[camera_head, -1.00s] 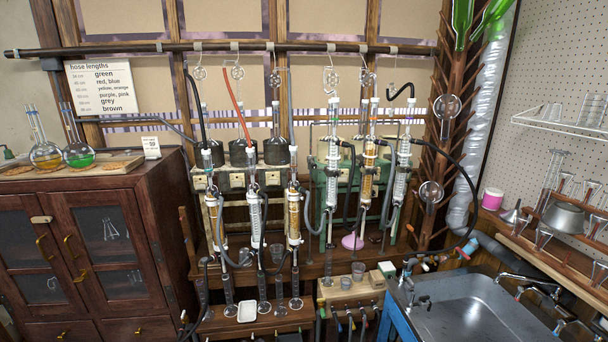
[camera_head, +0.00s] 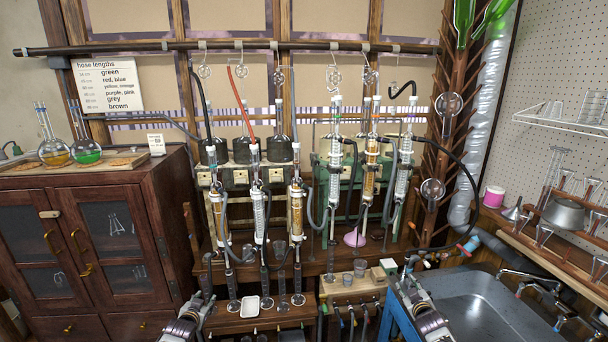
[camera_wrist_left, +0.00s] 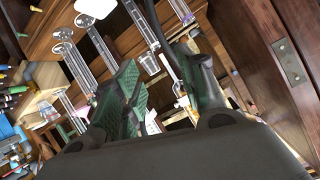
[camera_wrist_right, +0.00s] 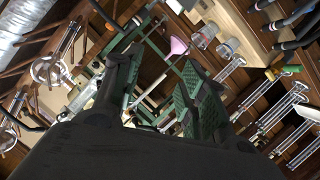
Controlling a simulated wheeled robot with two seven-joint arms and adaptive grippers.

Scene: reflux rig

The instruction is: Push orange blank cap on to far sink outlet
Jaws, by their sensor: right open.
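I cannot pick out the orange blank cap for certain in any view. The sink (camera_head: 490,300) is at the lower right of the head view. Small fittings (camera_head: 428,262) sit at its far left corner, beside a black hose; which one is the far outlet is unclear. My left gripper (camera_head: 203,302) is low in front of the rig, and its fingers (camera_wrist_left: 162,88) stand apart with nothing between them. My right gripper (camera_head: 412,284) is over the sink's left edge. Its green-padded fingers (camera_wrist_right: 160,88) are open and empty.
Taps (camera_head: 530,278) stand along the sink's right side. A wooden block (camera_head: 350,287) with small cups is left of the sink. Glass columns and hoses crowd the middle. A dark wooden cabinet (camera_head: 90,240) stands at left, a funnel rack (camera_head: 560,235) at right.

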